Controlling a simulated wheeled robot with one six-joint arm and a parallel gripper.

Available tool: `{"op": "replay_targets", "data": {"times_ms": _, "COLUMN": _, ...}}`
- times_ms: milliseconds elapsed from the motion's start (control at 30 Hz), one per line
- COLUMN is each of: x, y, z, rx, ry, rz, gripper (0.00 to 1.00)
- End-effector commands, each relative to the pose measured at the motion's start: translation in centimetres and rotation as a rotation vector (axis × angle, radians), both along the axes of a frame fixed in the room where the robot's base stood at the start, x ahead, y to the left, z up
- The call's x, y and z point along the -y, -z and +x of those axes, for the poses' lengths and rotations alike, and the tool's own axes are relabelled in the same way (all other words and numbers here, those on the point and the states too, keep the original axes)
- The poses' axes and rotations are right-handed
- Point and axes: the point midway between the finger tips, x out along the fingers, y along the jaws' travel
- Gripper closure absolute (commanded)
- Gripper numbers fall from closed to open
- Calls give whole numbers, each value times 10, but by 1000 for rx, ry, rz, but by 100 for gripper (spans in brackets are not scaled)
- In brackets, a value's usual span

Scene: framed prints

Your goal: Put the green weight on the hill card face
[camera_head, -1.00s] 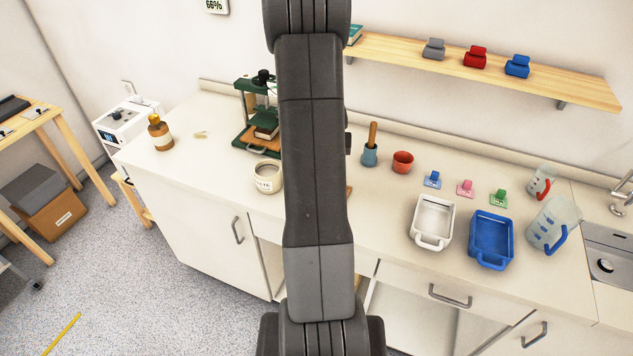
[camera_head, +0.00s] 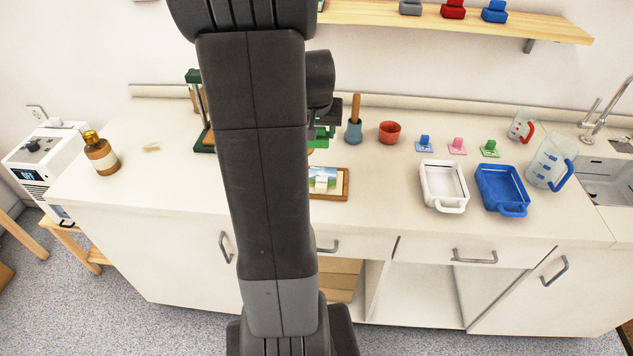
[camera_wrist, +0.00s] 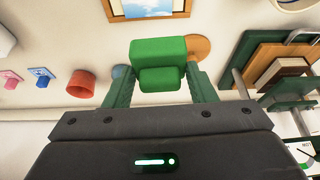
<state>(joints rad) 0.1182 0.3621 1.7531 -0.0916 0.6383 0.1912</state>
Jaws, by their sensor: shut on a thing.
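My gripper (camera_wrist: 155,88) is shut on the green weight (camera_wrist: 158,62), a blocky green piece with a narrower lower step, between its two green fingers in the wrist view. The hill card (camera_head: 325,180) is a picture of green hills and blue sky in a wooden frame, lying on the counter right of my arm in the head view. A pale patch covers part of its face there. Its blue part shows at the top edge of the wrist view (camera_wrist: 145,7), apart from the weight. My arm hides part of the counter near the card.
A red pot (camera_head: 390,132) and a blue pot with a wooden handle (camera_head: 354,132) stand behind the card. A white tray (camera_head: 444,187) and a blue tray (camera_head: 502,190) lie to the right. A green press (camera_wrist: 275,65) shows in the wrist view. The front counter is mostly clear.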

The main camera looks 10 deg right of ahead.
Motion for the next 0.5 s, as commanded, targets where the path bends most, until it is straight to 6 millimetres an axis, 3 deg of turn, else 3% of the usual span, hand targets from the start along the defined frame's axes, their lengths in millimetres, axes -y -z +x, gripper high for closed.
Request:
{"op": "replay_targets", "data": {"times_ms": 233, "x": 14, "y": 2, "z": -15, "rx": 0, "ry": 29, "rz": 6, "gripper": 85}}
{"op": "replay_targets", "data": {"times_ms": 500, "x": 13, "y": 47, "z": -16, "rx": -2, "ry": 28, "rz": 6, "gripper": 85}}
